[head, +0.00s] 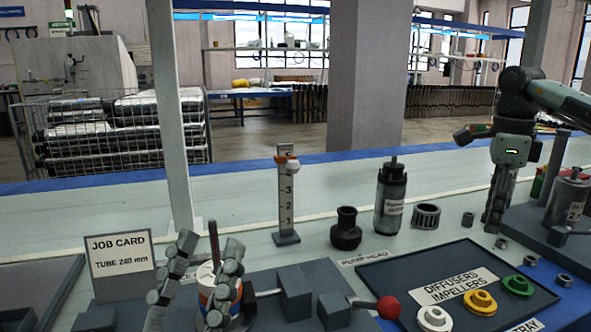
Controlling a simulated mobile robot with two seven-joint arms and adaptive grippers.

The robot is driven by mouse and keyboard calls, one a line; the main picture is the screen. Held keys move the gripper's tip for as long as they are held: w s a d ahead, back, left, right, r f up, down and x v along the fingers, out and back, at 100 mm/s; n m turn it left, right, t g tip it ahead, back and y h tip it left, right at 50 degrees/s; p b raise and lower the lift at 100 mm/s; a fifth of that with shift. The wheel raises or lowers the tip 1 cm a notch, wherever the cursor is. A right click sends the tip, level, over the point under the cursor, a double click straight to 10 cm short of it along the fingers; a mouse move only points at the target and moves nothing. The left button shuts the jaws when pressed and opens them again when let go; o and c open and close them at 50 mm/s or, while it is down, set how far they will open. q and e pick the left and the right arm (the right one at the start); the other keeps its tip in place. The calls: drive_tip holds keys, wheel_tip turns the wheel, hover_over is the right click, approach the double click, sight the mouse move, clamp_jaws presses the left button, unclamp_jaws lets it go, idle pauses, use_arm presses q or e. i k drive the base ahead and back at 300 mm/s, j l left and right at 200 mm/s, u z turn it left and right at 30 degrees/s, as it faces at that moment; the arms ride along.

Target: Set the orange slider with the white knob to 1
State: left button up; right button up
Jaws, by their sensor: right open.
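The upright grey scale post (286,205) stands on a small base in the middle of the table, with numbers rising from 1 near the bottom. The orange slider (285,159) with its white knob (292,166) sits near the top, above the 4. My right gripper (493,228) is open and points down at the far right, well away from the slider. My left gripper (210,245) is at the lower left, its fingers apart on either side of a white, orange and blue can (206,275). Whether they grip the can is unclear.
A job card (120,262) stands at the left. A black pump head (346,230) and a dark cylinder (390,195) stand right of the post. A dark tray (385,262) holds coloured rings. Grey blocks and a red-knobbed lever (388,307) are in front.

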sight(293, 166)
drive_tip(key=k, duration=1)
